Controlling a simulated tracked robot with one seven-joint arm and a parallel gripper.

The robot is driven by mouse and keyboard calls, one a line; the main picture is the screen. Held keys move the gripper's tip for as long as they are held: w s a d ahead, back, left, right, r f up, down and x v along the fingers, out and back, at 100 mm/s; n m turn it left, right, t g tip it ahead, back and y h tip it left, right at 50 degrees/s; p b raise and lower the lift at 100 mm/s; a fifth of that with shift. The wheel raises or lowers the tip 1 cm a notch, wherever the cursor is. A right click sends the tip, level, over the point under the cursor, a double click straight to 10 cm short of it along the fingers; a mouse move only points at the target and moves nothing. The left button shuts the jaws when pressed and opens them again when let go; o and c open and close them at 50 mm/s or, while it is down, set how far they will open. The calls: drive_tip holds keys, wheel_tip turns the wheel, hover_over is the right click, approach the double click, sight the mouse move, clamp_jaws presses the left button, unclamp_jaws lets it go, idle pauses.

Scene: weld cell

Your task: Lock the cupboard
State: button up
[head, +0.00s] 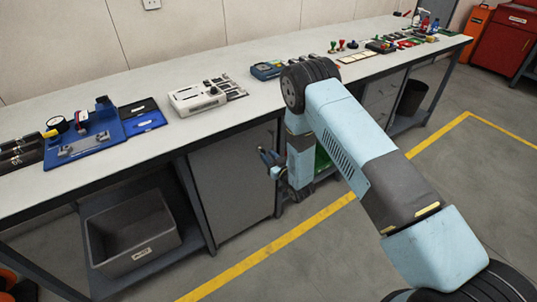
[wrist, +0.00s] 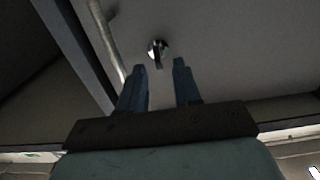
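The cupboard is the grey cabinet under the bench, and its door (head: 232,178) looks shut in the head view. In the wrist view, the grey door panel (wrist: 235,50) fills much of the picture. A round shiny lock (wrist: 154,46) is set in it, with a small dark upright piece, apparently a key (wrist: 159,61), at its middle. A bar handle (wrist: 106,42) is to the left. My gripper (head: 266,162) is in front of the door's right part. In the wrist view my gripper (wrist: 158,80) is open and empty, its fingertips either side of and just below the lock, apparently not touching it.
The bench top (head: 140,90) overhangs the cupboard. A grey tote (head: 130,232) stands on the lower shelf to the left, and a dark bin (head: 412,98) is to the right. The floor in front, with a yellow line (head: 250,262), is clear.

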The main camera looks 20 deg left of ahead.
drive_tip(key=shift+x, duration=1.45)
drive_tip(key=shift+c, duration=0.5)
